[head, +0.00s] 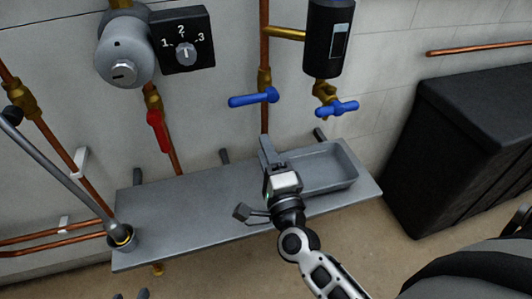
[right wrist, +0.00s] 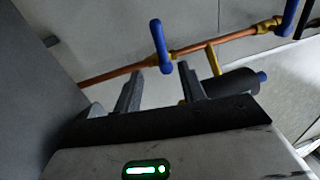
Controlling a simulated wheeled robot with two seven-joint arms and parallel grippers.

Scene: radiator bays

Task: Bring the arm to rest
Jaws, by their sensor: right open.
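My right arm comes in from the bottom right in the head view. Its gripper (head: 255,178) is over the grey shelf (head: 185,213), its two fingers spread and empty. The right wrist view shows the same gripper (right wrist: 160,85) with a clear gap between its fingers. Beyond them are a blue lever (right wrist: 159,47) and a copper pipe (right wrist: 120,76). Only two dark fingertips of my left gripper (head: 131,295) show at the bottom edge in the head view, with a gap between them.
A shallow tray (head: 345,180) is at the shelf's right. Above are a dial box (head: 183,40), a red lever (head: 157,131) and blue levers (head: 253,98). A black bin (head: 455,150) stands right.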

